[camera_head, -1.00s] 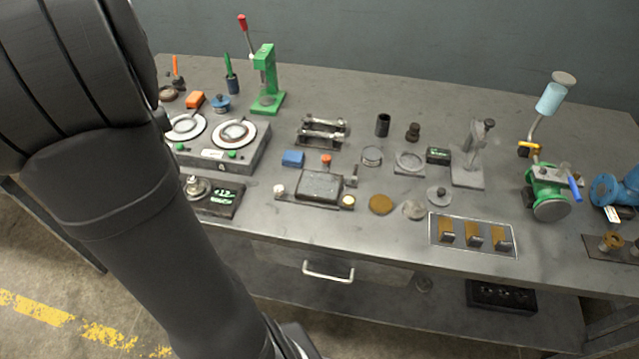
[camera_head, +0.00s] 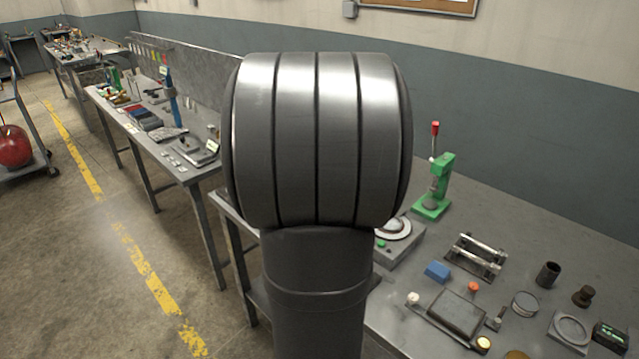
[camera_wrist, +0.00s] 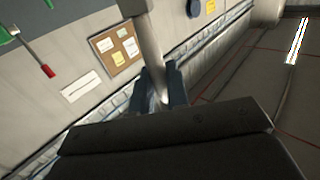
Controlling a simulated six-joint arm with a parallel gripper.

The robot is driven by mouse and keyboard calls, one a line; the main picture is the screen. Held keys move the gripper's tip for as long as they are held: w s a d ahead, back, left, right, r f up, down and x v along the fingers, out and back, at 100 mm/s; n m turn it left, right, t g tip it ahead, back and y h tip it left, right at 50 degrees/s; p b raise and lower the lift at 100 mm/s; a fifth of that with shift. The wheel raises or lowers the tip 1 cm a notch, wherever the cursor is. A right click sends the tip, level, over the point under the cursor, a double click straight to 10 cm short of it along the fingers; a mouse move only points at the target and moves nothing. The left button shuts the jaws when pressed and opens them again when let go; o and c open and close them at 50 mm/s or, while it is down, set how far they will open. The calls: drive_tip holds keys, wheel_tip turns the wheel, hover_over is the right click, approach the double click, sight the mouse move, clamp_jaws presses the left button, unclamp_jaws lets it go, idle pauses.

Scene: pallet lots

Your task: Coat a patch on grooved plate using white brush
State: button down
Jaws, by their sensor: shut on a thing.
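In the wrist view my gripper (camera_wrist: 164,92) is shut on a pale, rod-like handle (camera_wrist: 150,45), which looks like the white brush. The handle runs upward in the picture between the two dark fingers. Its bristles cannot be made out. In the head view my large grey arm link fills the middle and hides the gripper. I cannot pick out the grooved plate for certain. A dark flat plate (camera_head: 168,133) lies on the far bench, too small to show grooves.
The near bench (camera_head: 545,235) holds a green press (camera_head: 436,188), a blue block (camera_head: 438,271), a roller stand (camera_head: 476,257) and a dark block fixture (camera_head: 457,312). A second bench (camera_head: 190,172) stands left. A red round object (camera_head: 14,146) sits on a cart. The floor between is clear.

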drive_tip(key=s+d+f+m+g+h, duration=0.15)
drive_tip(key=s+d+h, duration=0.25)
drive_tip(key=d, duration=0.8)
drive_tip(key=s+d+f+m+h, duration=0.1)
drive_tip(key=s+d+m+h, duration=0.3)
drive_tip(key=d, duration=0.7)
drive_tip(key=s+d+f+m+g+h, duration=0.2)
drive_tip(key=s+d+m+g+h, duration=0.25)
drive_tip(key=s+d, duration=1.15)
drive_tip(key=shift+w+a+f+n, duration=0.75)
drive_tip(key=shift+a+f, duration=1.25)
drive_tip(key=shift+f, duration=2.1)
drive_tip(key=s+d+r, duration=0.2)
drive_tip(key=d+r, duration=0.1)
drive_tip(key=r, duration=0.5)
drive_tip(key=shift+s+t, duration=0.35)
drive_tip(key=shift+t, duration=0.05)
drive_tip(key=shift+m, duration=0.25)
